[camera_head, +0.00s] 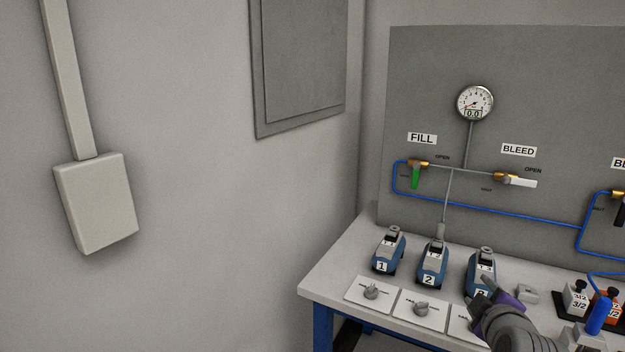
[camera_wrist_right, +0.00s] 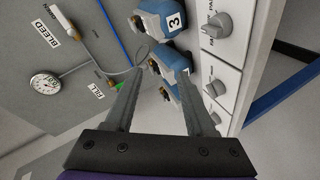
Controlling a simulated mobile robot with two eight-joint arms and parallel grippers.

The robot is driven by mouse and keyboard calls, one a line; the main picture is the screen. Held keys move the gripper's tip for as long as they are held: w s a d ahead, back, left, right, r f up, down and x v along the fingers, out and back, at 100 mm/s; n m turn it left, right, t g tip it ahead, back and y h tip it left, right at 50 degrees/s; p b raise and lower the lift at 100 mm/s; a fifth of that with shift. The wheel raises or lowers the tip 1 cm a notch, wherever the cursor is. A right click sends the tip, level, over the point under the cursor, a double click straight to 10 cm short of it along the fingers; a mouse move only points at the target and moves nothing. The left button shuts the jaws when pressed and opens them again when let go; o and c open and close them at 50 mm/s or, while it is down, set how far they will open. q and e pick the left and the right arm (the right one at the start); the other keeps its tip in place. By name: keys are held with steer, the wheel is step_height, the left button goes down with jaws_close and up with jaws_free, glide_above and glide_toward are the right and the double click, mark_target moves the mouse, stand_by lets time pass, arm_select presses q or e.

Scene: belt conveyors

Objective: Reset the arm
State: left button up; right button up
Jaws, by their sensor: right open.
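My right gripper (camera_head: 484,291) is at the lower right of the head view, in front of the blue unit numbered 3 (camera_head: 487,258), and covers part of it. In the right wrist view the two fingers of the right gripper (camera_wrist_right: 160,82) stand apart with nothing between them. Blue units numbered 1 (camera_head: 388,252) and 2 (camera_head: 432,264) stand to the left on the bench (camera_head: 335,276). My left gripper is in neither view.
Knob cards (camera_head: 369,294) lie in front of the units. A grey panel behind carries a gauge (camera_head: 475,103) reading 0.0, a green fill handle (camera_head: 415,178) and a white bleed handle (camera_head: 523,183). Small numbered blocks (camera_head: 575,298) stand at right. A wall box (camera_head: 97,204) hangs left.

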steer(key=s+a+f+m+g+y, duration=0.1)
steer(key=s+a+f+m+g, duration=0.2)
steer(key=s+a+f, duration=0.45)
steer(key=s+a+f+m+g+y, duration=0.2)
steer(key=s+a+f+m+g, duration=0.15)
steer(key=s+f, duration=0.7)
steer(key=s+a+f+m+g+y, duration=0.1)
steer(key=s+a+f+m+g, duration=0.15)
steer(key=s+a+f, duration=0.55)
arm_select(q)
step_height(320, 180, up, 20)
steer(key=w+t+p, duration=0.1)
steer(key=p, duration=1.7)
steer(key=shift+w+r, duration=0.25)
arm_select(e)
step_height(320, 180, up, 19)
steer(key=d+t, duration=0.1)
steer(key=d, duration=0.1)
steer(key=shift+w+f, duration=0.2)
steer(key=shift+w, duration=0.2)
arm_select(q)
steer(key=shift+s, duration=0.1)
arm_select(e)
steer(key=shift+s, duration=0.1)
